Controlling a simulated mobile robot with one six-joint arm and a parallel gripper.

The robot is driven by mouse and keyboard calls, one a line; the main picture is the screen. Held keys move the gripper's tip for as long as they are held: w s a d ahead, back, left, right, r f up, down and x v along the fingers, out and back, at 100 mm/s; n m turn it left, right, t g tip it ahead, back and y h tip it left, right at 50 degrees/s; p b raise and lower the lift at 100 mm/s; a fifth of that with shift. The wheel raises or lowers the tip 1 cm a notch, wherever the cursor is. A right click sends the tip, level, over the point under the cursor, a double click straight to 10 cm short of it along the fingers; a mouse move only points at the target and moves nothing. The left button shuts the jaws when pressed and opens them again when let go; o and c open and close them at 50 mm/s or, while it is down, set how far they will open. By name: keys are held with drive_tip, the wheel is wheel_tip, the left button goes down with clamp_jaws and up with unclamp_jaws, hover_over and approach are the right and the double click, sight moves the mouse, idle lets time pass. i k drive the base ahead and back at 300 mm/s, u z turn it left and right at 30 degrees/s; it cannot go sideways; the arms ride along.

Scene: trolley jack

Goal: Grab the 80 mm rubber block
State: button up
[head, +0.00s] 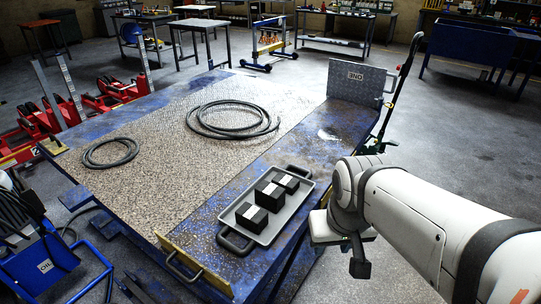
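A grey tray (281,222) with dark handles lies on the near right part of the blue-edged table. Three black blocks stand in it in a row: a front block (251,218), a middle block (270,196) and a lower-looking back block (287,183). The front and middle blocks show white patches. Any size marks are too small to read, so I cannot tell which is the 80 mm rubber block. My gripper (345,254) hangs to the right of the tray, apart from the blocks. Its fingers are not clear enough to show its opening.
Two coils of dark hose, a large one (232,119) and a small one (110,153), lie on the table (165,150). An upright metal plate (357,82) stands at its far right corner. Red jacks (95,104) stand at left.

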sight(269, 196)
drive_tip(key=u, duration=0.1)
drive_tip(key=i, duration=0.35)
drive_tip(key=u, duration=1.6)
drive_tip(key=k, duration=1.05)
drive_tip(key=z, duration=0.6)
drive_tip(key=i, duration=1)
